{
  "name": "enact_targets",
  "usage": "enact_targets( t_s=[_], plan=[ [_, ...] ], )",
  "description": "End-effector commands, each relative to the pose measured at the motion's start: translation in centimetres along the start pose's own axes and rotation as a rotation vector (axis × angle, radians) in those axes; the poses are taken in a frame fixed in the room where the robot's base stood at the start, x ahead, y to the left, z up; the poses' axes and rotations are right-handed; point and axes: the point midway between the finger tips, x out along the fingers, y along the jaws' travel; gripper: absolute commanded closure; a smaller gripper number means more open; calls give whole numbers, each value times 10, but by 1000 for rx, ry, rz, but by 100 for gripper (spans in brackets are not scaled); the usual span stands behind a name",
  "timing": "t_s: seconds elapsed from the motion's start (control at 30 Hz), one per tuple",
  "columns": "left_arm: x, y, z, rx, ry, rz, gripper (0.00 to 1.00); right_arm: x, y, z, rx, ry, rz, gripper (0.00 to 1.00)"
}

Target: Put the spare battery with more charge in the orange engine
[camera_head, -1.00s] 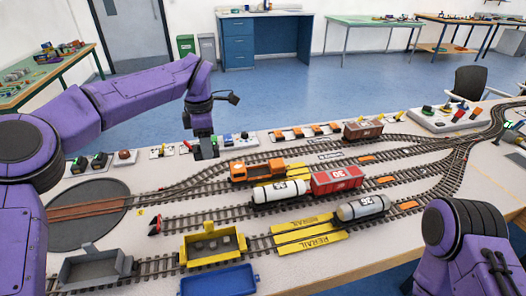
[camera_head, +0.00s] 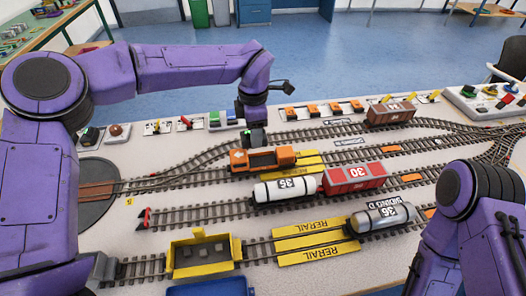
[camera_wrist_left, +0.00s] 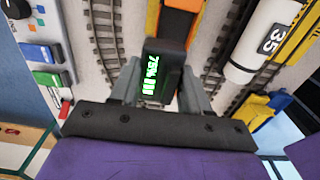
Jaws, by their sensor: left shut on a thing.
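The orange engine (camera_head: 263,160) stands on a track left of the middle in the head view, and part of it shows at the top of the left wrist view (camera_wrist_left: 189,5). My left gripper (camera_head: 254,130) points down just behind the engine. In the left wrist view it (camera_wrist_left: 160,90) is shut on a dark battery (camera_wrist_left: 172,58) whose green display reads 75% with several bars. The battery overlaps the engine in that view; I cannot tell whether they touch. My right arm is at the right edge, its gripper out of view.
White tank car 35 (camera_head: 285,190) and red wagon 30 (camera_head: 354,177) stand on the track in front. A grey tank car (camera_head: 383,216), yellow wagon (camera_head: 202,256) and yellow rerail plates (camera_head: 315,240) are nearer. Small control blocks (camera_head: 222,119) line the back edge.

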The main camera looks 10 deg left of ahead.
Motion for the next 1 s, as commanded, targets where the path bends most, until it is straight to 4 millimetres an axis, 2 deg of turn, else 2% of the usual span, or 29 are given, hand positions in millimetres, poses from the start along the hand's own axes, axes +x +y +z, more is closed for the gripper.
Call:
enact_targets(
  t_s=[0.17, 0.2, 0.27, 0.4, 0.8, 0.83, 0.9, 1.0],
  plan=[
    [18, -10, 11, 3, 1, -1, 91, 0, 0, -1, 1, 1, -1, 57],
    [25, -15, 14, 4, 1, -1, 97, 0, 0, -1, 0, 1, -1, 57],
    [35, -22, 20, 4, 1, -2, 100, -1, 0, -1, 0, 1, -1, 57],
    [59, -20, 18, 1, 1, -2, 100, -1, 0, -1, 0, 1, -1, 57],
    [66, -19, 18, 1, -1, 0, 100, -1, 0, -1, 0, 1, -1, 57],
    [66, -19, 18, 0, -1, 0, 51, -1, 0, -1, 0, 1, -1, 57],
    [66, -19, 18, 1, -1, 0, 28, -1, 0, -1, 0, 1, -1, 57],
    [66, -19, 18, 1, -1, 0, 28, -1, 0, -1, 0, 1, -1, 57]
  ],
)
